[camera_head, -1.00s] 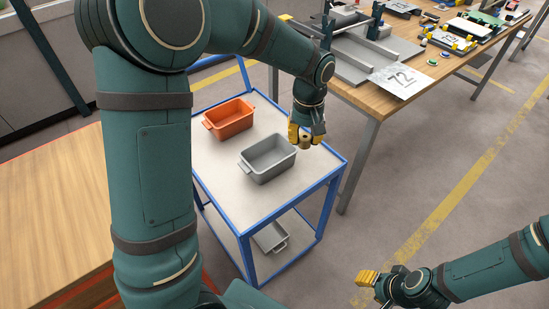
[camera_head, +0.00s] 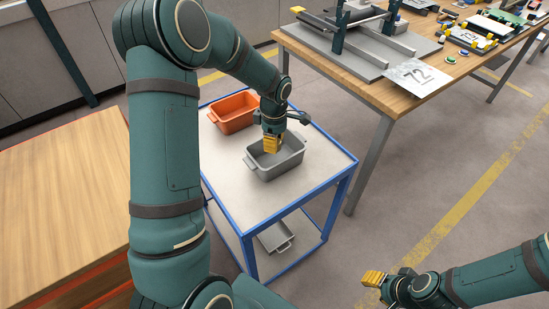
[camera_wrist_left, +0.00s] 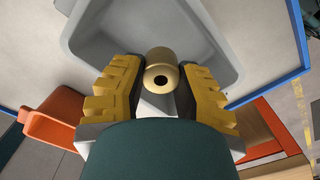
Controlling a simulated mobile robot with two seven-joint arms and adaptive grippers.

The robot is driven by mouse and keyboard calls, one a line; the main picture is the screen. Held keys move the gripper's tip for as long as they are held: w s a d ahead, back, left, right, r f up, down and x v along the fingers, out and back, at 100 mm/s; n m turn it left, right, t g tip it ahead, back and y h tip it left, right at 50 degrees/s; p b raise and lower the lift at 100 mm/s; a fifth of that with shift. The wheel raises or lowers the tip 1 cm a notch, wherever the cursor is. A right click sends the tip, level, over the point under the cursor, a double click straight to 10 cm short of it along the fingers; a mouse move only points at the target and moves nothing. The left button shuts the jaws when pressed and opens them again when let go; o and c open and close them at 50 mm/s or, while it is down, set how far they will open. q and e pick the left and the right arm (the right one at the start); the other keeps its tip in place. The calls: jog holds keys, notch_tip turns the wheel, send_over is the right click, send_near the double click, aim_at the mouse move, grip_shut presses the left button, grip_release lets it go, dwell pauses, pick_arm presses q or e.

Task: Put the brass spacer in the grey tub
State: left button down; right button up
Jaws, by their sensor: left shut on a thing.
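The grey tub (camera_head: 289,165) stands on the top of the blue-framed cart. My left gripper (camera_head: 272,148) is over the tub, pointing down, its yellow fingertips at about the tub's opening. In the left wrist view the left gripper (camera_wrist_left: 160,85) is shut on the brass spacer (camera_wrist_left: 162,60), a short gold cylinder with a dark hole. The tub also shows behind the spacer in the left wrist view (camera_wrist_left: 100,35). In the head view the spacer is hidden by the fingers. My right gripper (camera_head: 374,280) is at the lower right, over the floor; its finger gap does not show clearly.
An orange tub (camera_head: 233,113) stands on the cart (camera_head: 235,185) beside the grey one. Another grey tub (camera_head: 277,238) is on the cart's lower shelf. A wooden workbench (camera_head: 405,100) with fixtures and a "72" plate (camera_head: 415,77) stands at the upper right.

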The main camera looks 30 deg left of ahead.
aim_at(274, 161)
pick_arm(q)
notch_tip(274, 161, down, 6)
jog(key=shift+f+b, duration=0.2)
jog(key=shift+b, duration=0.35)
jog(key=c, duration=0.8)
grip_release()
jog(key=shift+f, duration=0.1)
